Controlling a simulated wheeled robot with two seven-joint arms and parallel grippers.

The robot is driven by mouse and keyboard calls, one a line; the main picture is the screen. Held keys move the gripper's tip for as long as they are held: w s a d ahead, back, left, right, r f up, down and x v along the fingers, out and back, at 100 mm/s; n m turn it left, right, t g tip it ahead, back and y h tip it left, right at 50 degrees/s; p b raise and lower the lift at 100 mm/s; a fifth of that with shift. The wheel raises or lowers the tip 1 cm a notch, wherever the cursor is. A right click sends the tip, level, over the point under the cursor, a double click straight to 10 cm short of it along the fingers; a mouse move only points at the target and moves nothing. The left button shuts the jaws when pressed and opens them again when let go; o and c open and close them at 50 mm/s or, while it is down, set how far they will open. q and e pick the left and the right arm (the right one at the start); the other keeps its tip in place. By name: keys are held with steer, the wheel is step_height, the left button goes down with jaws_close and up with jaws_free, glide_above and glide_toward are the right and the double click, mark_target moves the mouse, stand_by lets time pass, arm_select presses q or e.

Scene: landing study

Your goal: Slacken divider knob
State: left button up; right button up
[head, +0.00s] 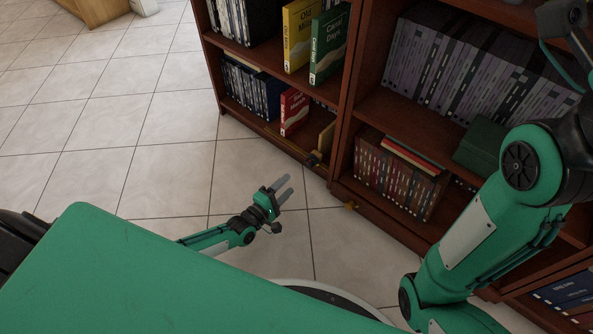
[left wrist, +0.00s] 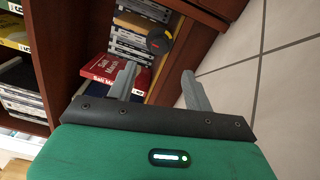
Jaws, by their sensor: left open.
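A dark round knob (head: 314,158) sits at the front edge of the bookcase's bottom shelf, by a tan upright board (head: 326,138). My left gripper (head: 287,184) is open and empty, in front of the shelf and apart from the knob. Its two grey fingers also show in the left wrist view (left wrist: 159,76). My right arm stands at the right of the head view; I cannot make out its gripper fingers.
A red book (head: 294,111) stands on the bottom shelf left of the knob. A bookcase upright (head: 346,120) rises just right of it. Tiled floor (head: 160,160) is clear to the left.

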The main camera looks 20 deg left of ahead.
arm_select(q)
steer(key=p+v, duration=0.1)
steer(key=v, duration=0.3)
steer(key=shift+d, duration=0.1)
stand_by(0.4)
